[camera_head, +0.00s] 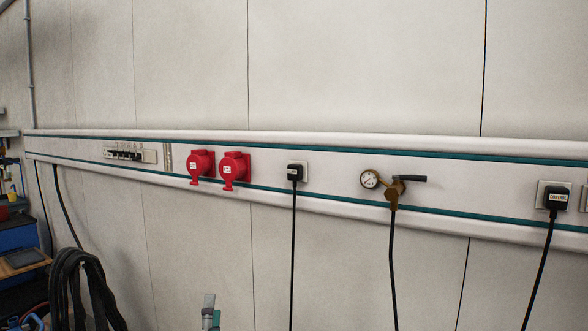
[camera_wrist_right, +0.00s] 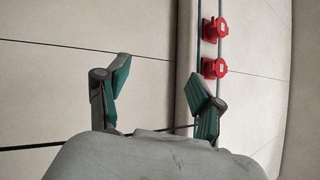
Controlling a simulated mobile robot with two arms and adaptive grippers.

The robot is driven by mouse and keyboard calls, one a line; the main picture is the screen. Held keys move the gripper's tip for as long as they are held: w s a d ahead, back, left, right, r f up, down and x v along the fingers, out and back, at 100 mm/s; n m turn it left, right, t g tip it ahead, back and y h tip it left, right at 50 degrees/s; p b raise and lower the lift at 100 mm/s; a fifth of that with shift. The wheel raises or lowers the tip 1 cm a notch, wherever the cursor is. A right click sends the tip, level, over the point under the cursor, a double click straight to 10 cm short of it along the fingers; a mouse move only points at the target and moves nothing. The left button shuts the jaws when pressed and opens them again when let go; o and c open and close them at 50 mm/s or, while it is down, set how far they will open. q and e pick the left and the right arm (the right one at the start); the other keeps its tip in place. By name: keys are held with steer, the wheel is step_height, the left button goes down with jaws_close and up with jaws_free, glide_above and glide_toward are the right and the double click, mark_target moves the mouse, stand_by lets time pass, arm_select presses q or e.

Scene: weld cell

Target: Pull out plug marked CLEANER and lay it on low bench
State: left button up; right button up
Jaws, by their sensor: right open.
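A black plug (camera_head: 295,173) sits in a wall socket on the rail, its cable hanging down. Its small label is too small to read, so I cannot tell whether it says CLEANER. Another black plug (camera_head: 557,199) at the far right has a label that looks like CONTROL. My right gripper (camera_wrist_right: 160,75) is open and empty in the wrist view, with the wall and rail beyond it. In the head view only a small part of it (camera_head: 209,311) shows at the bottom edge, below and left of the middle plug. The left gripper is out of view. I cannot make out a low bench.
Two red sockets (camera_head: 218,167) sit left of the middle plug and also show in the wrist view (camera_wrist_right: 214,67). A gauge (camera_head: 369,180) and brass valve (camera_head: 396,190) are between the plugs. Coiled black cable (camera_head: 82,285) hangs lower left, near a blue cabinet (camera_head: 18,240).

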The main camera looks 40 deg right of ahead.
steer(key=s+d+r+m+g+h+p, duration=0.1)
steer(key=s+d+r+m+g+h, duration=0.15)
steer(key=r+m+g, duration=0.55)
steer(key=s+d+r+m+g+h+p, duration=0.1)
steer(key=d+r+m+h, duration=0.3)
steer(key=r+m, duration=0.5)
steer(key=m+g+y+p, duration=0.2)
steer(key=m+g+y, duration=0.15)
steer(key=m, duration=0.55)
glide_toward(292, 173)
steer(key=shift+w+d+g, duration=0.2)
steer(key=shift+d+g, duration=0.05)
steer(key=shift+g, duration=0.1)
steer(key=shift+w+d, duration=0.1)
steer(key=p+x, duration=0.1)
steer(key=x, duration=0.6)
steer(key=shift+d, duration=0.1)
steer(key=shift+x, duration=0.8)
